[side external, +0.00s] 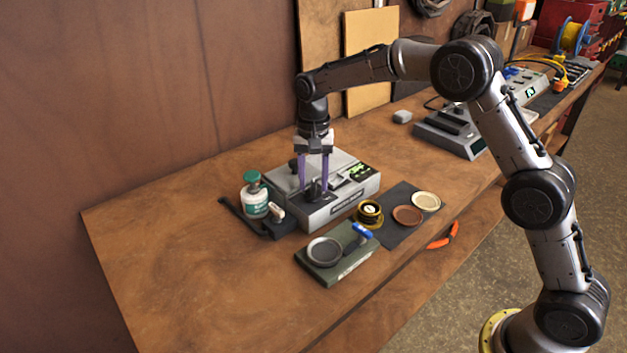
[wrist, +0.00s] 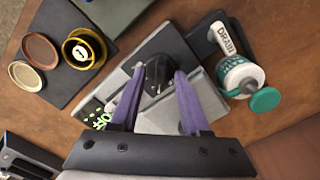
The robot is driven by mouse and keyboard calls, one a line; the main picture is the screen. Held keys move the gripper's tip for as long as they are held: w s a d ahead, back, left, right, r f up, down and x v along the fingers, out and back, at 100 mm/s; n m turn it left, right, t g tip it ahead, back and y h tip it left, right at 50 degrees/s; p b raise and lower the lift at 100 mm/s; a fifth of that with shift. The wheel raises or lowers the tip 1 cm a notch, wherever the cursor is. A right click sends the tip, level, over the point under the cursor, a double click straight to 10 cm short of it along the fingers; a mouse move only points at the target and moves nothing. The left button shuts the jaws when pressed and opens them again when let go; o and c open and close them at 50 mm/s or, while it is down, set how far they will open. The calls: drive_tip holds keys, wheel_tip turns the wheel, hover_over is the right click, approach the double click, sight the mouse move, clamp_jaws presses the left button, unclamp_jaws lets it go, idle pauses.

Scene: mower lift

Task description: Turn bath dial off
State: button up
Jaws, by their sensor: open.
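The bath is a grey box (side external: 345,203) with a sloped front panel and a small green-lit display (side external: 360,171). Its black dial (wrist: 157,68) has a raised grip and a light pointer mark. It shows darker and smaller in the side view (side external: 318,193). My gripper (side external: 314,186) points down over the bath with its two purple fingers apart. In the wrist view the fingertips (wrist: 159,74) stand on either side of the dial, close to it. I cannot tell whether they touch it. The dial's setting marks are hidden or too small to read.
A white canister with green cap (side external: 255,196) and a black part with a DRAIN tag (wrist: 224,38) stand beside the bath. A brass cup (side external: 369,214), round discs on a dark mat (side external: 405,232) and a green scale-like box (side external: 335,262) lie in front. The table's left is clear.

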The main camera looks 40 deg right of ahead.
drive_tip(key=shift+f, duration=0.15)
drive_tip(key=shift+c, duration=0.2)
clamp_jaws()
drive_tip(key=shift+n, duration=0.4)
drive_tip(key=n, duration=0.3)
drive_tip(key=shift+n, duration=2.6)
